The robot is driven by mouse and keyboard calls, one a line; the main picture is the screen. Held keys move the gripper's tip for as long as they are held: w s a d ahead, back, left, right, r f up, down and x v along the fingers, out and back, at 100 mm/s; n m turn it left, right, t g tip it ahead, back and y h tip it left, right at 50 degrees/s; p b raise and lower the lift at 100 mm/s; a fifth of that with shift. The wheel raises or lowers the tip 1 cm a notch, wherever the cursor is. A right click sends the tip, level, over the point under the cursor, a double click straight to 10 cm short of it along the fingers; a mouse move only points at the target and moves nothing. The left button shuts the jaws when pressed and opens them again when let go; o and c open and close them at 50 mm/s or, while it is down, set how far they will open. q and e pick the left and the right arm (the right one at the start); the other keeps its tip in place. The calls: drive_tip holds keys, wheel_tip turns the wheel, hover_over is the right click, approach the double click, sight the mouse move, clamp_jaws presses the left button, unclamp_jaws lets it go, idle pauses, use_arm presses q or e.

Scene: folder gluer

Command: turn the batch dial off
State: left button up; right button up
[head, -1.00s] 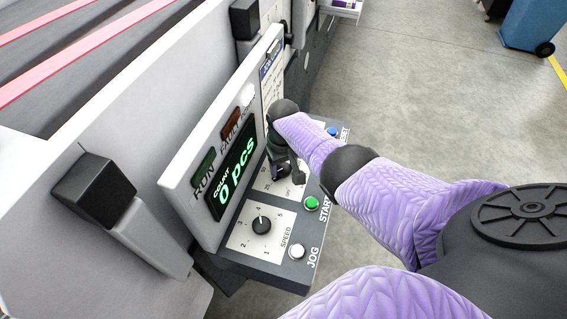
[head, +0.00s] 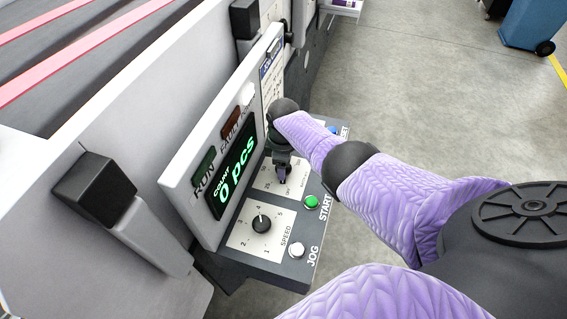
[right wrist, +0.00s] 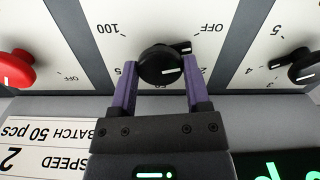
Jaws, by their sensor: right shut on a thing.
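The batch dial (right wrist: 157,62) is a black round knob on a white plate, seen in the right wrist view. Its scale reads 100 at upper left, 50 below and OFF at upper right. The dial's white-marked pointer is toward the upper right, on the OFF side; I cannot tell if it is exactly on OFF. My right gripper (right wrist: 158,78) is shut on the dial, one purple finger on each side. In the head view my right gripper (head: 283,170) reaches down over the dial's plate (head: 268,186) and hides most of the dial. My left gripper is not in view.
The speed dial (head: 262,223) sits nearer on the panel, beside the green START button (head: 311,202) and white JOG button (head: 297,250). A display (head: 235,167) reading 0 pcs stands behind. A red knob (right wrist: 14,70) is left of the batch dial in the wrist view.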

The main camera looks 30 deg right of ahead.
drive_tip(key=shift+n, duration=1.5)
drive_tip(key=o, duration=1.3)
wheel_tip(320, 180, up, 10)
drive_tip(key=p, duration=0.4)
